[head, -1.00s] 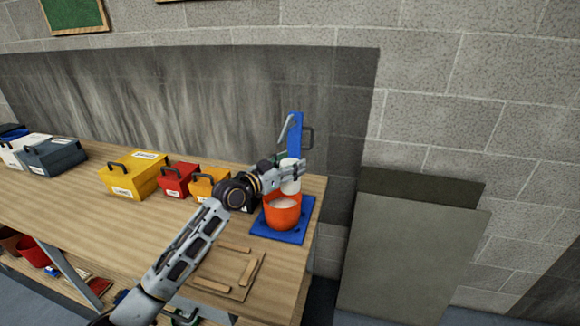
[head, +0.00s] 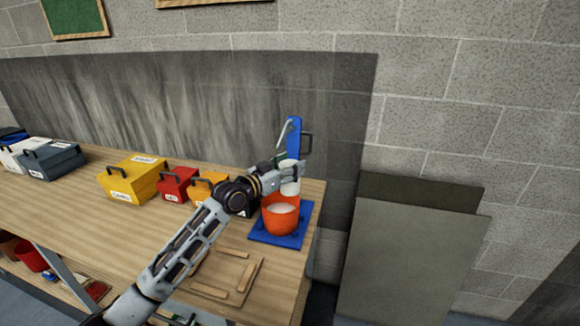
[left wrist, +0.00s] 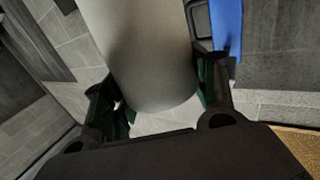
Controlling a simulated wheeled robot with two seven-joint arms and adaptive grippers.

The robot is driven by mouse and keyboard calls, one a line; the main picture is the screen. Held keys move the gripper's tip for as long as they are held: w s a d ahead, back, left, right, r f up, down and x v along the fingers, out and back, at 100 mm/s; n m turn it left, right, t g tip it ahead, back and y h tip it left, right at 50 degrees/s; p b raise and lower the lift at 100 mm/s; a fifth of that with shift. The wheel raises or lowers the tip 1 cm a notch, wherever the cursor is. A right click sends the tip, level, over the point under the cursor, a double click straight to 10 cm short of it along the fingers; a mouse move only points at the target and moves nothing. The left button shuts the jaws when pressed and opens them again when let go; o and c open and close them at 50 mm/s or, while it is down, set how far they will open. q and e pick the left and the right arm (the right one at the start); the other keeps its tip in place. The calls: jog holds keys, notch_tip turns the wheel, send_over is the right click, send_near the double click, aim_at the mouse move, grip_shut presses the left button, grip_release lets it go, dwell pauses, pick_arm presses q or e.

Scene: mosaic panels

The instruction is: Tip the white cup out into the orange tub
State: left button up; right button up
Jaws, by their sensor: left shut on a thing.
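The white cup (head: 290,180) is held in my left gripper (head: 284,179), just behind and above the orange tub. In the left wrist view the pale cup (left wrist: 150,55) fills the space between the two dark fingers of the left gripper (left wrist: 160,100), which are shut on its sides. The orange tub (head: 281,221) stands upright on a blue mat (head: 263,237) near the table's right end, with pale material visible inside. The inside of the cup is hidden. My right gripper is in neither view.
A blue upright piece (head: 293,137) with a dark handle stands behind the cup. Yellow (head: 130,182), red (head: 177,182) and orange boxes (head: 208,189) line the table to the left. A wooden frame (head: 226,276) lies in front. Grey panels (head: 410,245) lean at right.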

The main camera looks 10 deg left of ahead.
pick_arm(q)
jog(key=shift+f, duration=0.15)
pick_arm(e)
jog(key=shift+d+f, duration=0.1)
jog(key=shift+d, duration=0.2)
pick_arm(q)
jog(key=shift+f, duration=0.1)
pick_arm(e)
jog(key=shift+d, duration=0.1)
